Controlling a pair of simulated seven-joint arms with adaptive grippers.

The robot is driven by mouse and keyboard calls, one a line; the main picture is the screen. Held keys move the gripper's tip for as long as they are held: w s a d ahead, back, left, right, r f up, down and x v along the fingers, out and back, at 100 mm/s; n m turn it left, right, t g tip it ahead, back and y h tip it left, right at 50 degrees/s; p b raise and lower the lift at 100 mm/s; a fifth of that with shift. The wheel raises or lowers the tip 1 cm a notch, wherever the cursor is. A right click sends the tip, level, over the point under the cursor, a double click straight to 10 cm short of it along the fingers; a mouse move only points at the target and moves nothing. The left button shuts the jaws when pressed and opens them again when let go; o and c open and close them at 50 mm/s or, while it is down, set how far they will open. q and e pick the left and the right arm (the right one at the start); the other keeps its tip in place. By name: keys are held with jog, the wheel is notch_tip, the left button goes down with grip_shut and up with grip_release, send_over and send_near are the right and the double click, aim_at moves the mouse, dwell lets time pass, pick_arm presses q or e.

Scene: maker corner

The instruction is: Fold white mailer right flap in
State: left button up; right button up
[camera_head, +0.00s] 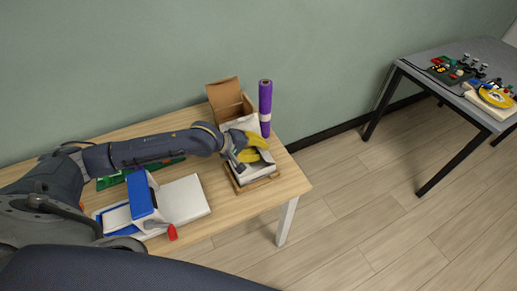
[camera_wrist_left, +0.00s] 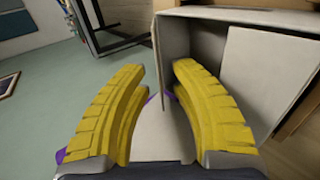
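The white mailer (camera_head: 260,173) stands open on the right end of the wooden table, partly hidden by my left gripper (camera_head: 264,150). My left gripper has two yellow fingers spread apart over the mailer. In the left wrist view, the open left gripper (camera_wrist_left: 157,78) has its right finger in front of the mailer's grey-white wall (camera_wrist_left: 188,45). A pale panel (camera_wrist_left: 160,135) shows in the gap between the fingers; I cannot tell whether it is the right flap or whether either finger touches it. My right gripper is not in view.
A brown cardboard box (camera_head: 224,93) and an upright purple roll (camera_head: 265,100) stand behind the mailer. A blue device with a red knob (camera_head: 143,195) and a white slab (camera_head: 186,202) lie to the left. The table's right edge is close. A grey table (camera_head: 440,62) stands farther right.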

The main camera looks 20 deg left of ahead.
pick_arm(q)
grip_shut()
jog(key=shift+f, duration=0.1)
dwell(0.3)
jog(key=shift+s+f, duration=0.1)
jog(key=shift+a+t+h, duration=0.15)
jog(key=shift+t+h, duration=0.25)
jog(key=shift+t, duration=0.1)
grip_release()
